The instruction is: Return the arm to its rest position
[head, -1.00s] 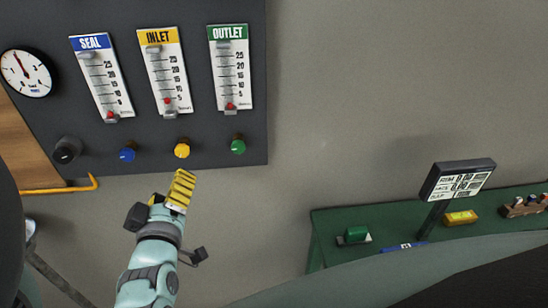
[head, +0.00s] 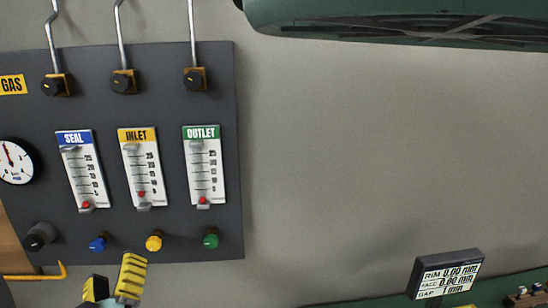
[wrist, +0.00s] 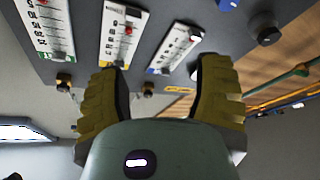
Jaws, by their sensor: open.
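My gripper (head: 116,280) shows at the bottom left of the head view, below the panel's knobs, with its yellow ribbed fingers at the picture's lower edge. In the wrist view the two yellow fingers (wrist: 160,95) stand wide apart with nothing between them. The dark gas panel (head: 110,215) carries the SEAL gauge (head: 82,170), the INLET gauge (head: 143,168) and the OUTLET gauge (head: 204,167). Below them are a blue knob (head: 98,243), a yellow knob (head: 154,241) and a green knob (head: 210,238). Most of my arm is outside the head view.
A yellow bent handle (head: 45,273) is at the lower left. A black display (head: 447,275) stands at the lower right by a green bench. A large green body (head: 400,18) overhangs at the top right. The wall between is bare.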

